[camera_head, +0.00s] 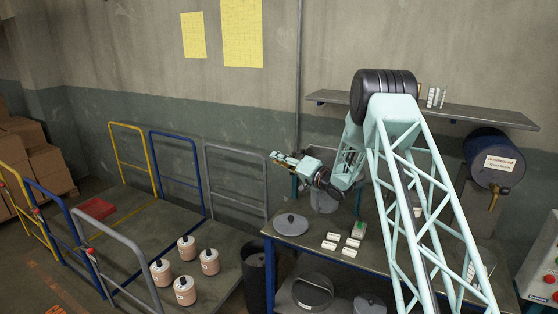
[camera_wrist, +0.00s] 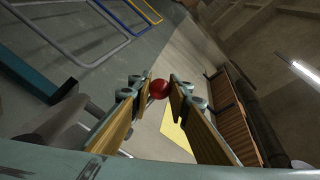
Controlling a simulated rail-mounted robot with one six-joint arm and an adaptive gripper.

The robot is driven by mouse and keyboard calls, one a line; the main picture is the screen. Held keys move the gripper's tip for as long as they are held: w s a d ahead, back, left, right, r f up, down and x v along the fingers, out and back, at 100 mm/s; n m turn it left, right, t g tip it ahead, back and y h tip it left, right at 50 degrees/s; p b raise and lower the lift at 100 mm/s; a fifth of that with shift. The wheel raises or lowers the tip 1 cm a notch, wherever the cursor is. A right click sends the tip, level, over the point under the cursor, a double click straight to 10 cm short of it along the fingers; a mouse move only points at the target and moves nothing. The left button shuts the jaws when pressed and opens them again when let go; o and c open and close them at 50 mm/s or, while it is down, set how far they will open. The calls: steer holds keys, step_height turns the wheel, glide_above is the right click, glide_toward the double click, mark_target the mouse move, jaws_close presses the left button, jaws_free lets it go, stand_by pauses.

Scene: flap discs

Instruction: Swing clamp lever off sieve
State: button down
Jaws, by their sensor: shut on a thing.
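My gripper (camera_wrist: 158,82) is shut on a red ball knob (camera_wrist: 159,89), held between its fingertips in the wrist view. The knob looks like the end of the clamp lever; the lever's shaft is mostly hidden by the fingers. In the head view my gripper (camera_head: 281,158) points left, above the back of the workbench. A grey drum-like vessel (camera_head: 325,201), perhaps the sieve, stands behind and below my wrist, partly hidden by my arm. I cannot make out the clamp there.
A grey round lid (camera_head: 291,224) and several white blocks (camera_head: 331,237) lie on the workbench (camera_head: 320,258). A wall shelf (camera_head: 460,114) and a blue drum (camera_head: 494,158) are at right. Several pale canisters (camera_head: 186,291) stand on a railed platform at left.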

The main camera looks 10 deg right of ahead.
steer(key=c, duration=2.5)
jaws_free()
steer(key=shift+o, duration=0.2)
steer(key=shift+s, duration=0.1)
steer(key=v, duration=1.2)
steer(key=shift+c, duration=0.2)
